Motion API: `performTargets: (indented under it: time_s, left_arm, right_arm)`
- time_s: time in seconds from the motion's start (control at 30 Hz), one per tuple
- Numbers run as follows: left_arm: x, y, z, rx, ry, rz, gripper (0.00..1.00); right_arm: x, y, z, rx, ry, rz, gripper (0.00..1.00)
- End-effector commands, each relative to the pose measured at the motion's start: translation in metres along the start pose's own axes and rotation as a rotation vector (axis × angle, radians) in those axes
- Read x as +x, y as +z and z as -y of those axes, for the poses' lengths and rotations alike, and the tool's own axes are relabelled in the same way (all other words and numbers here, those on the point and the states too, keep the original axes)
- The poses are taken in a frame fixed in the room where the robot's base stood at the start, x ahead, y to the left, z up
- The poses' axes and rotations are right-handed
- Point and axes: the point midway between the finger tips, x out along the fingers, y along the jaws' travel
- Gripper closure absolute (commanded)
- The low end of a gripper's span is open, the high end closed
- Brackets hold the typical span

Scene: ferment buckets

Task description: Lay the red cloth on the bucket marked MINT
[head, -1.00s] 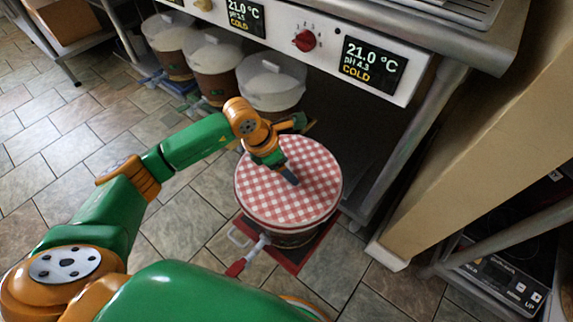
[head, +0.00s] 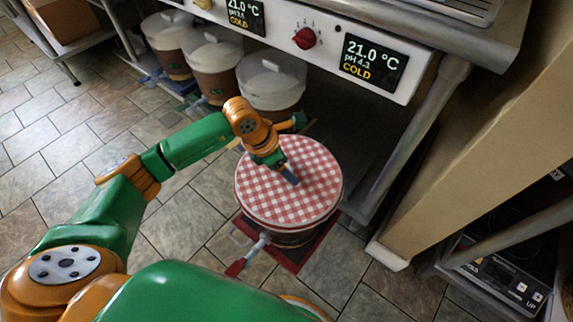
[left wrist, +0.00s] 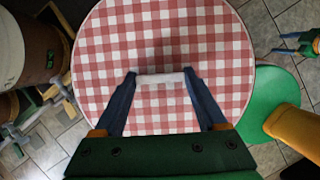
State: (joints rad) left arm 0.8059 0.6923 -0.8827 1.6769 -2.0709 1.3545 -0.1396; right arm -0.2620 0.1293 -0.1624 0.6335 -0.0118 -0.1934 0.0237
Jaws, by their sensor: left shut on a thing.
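A round red-and-white checked cloth (head: 310,205) lies flat as a disc over the top of a bucket (head: 296,239), whose side is mostly hidden; I can read no name on it. The cloth also fills the middle of the left wrist view (left wrist: 160,35). My left gripper (head: 292,180) is down at the cloth's middle. In the left wrist view its two blue fingers (left wrist: 160,80) are shut on a white bar-shaped handle (left wrist: 160,77) at the centre of the cloth. What seems my right gripper (left wrist: 288,50) shows small at that view's right edge, its jaws unclear.
The bucket stands on a red base (head: 322,246), with a red-handled tap (head: 237,267) at its front. Several white-lidded buckets (head: 271,80) stand left, under a counter panel (head: 322,40) reading 21.0 °C, COLD. A counter leg (head: 400,150) and beige wall (head: 480,140) bound the right.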

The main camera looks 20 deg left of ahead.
Motion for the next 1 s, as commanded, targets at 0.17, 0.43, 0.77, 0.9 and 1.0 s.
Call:
performTargets:
  time_s: [0.17,0.43,0.77,0.9,1.0]
  left_arm:
    - [0.0013,-0.0005,-0.0001,0.000,0.000,0.000,0.83]
    - [0.0007,-0.0002,0.0000,0.000,0.000,0.000,0.83]
    - [0.0021,-0.0008,0.0000,0.000,0.000,0.000,0.83]
    - [0.0021,-0.0009,0.0000,0.000,0.000,0.000,0.83]
    - [0.0022,-0.0009,0.0000,0.000,0.000,0.000,0.07]
  right_arm:
    - [0.0024,0.0004,0.0002,0.000,0.000,0.000,0.39]
    - [0.0017,0.0003,0.0002,0.000,0.000,0.000,0.39]
    - [0.0041,0.0007,0.0004,0.000,0.000,0.000,0.39]
    - [0.0040,0.0006,0.0004,0.000,0.000,0.000,0.39]
    - [0.0040,0.0006,0.0003,0.000,0.000,0.000,0.39]
